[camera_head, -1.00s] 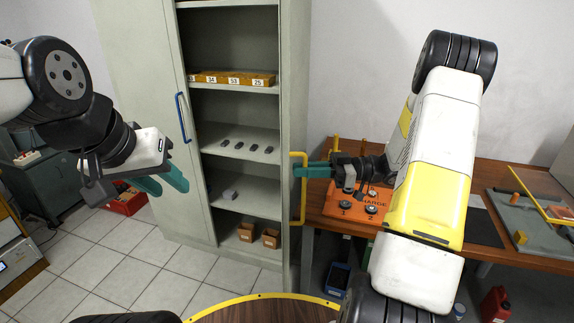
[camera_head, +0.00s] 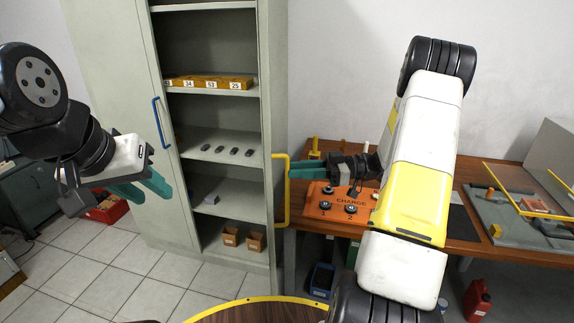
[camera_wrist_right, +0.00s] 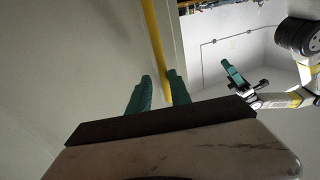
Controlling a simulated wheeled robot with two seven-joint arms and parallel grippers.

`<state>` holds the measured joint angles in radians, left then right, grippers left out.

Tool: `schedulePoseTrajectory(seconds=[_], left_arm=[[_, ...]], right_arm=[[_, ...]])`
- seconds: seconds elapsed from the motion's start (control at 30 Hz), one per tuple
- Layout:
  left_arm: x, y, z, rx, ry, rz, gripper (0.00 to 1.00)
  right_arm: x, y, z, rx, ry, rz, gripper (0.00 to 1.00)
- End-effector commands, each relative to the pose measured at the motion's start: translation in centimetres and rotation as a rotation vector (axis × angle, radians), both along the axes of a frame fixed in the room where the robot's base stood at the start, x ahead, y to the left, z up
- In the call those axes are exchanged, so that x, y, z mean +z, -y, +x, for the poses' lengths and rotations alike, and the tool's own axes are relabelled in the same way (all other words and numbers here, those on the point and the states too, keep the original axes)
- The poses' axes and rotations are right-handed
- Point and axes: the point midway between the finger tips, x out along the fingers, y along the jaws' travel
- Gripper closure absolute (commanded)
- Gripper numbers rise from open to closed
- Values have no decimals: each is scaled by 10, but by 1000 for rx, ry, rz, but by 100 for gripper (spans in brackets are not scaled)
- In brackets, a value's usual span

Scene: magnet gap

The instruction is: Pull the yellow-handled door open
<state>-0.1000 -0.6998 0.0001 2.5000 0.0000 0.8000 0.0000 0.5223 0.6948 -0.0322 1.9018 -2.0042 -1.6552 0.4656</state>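The yellow handle (camera_head: 287,190) is on the outer face of the right cabinet door (camera_head: 279,95), which stands swung out, nearly edge-on in the head view, with the shelves exposed. My right gripper (camera_head: 291,174) is just right of the handle, fingers pointing left at it. In the right wrist view the teal fingers (camera_wrist_right: 158,90) are spread apart. The yellow bar (camera_wrist_right: 153,40) passes beyond them, nearer the right finger, with no visible grip; contact is unclear. My left gripper (camera_head: 150,188) is open and empty in front of the blue-handled door (camera_head: 110,100).
The blue handle (camera_head: 161,122) is on the left door. Cabinet shelves hold yellow numbered bins (camera_head: 210,83) and small dark parts (camera_head: 227,150). A workbench (camera_head: 470,175) with an orange charge station (camera_head: 335,208) stands right, behind my right arm. A round yellow-rimmed table edge (camera_head: 250,299) is in front.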

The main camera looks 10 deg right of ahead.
Motion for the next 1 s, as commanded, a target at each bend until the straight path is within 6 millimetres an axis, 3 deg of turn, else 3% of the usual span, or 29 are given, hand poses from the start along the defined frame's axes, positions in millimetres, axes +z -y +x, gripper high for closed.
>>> schedulePoseTrajectory(seconds=[0.43,0.8,1.0], left_arm=[[0,0,0,0,0,0,64],[0,0,0,0,0,0,64],[0,0,0,0,0,0,64]], right_arm=[[1,2,-1,7,1,5,78],[0,60,-8,5,0,4,78],[1,75,-10,6,-1,4,78]])
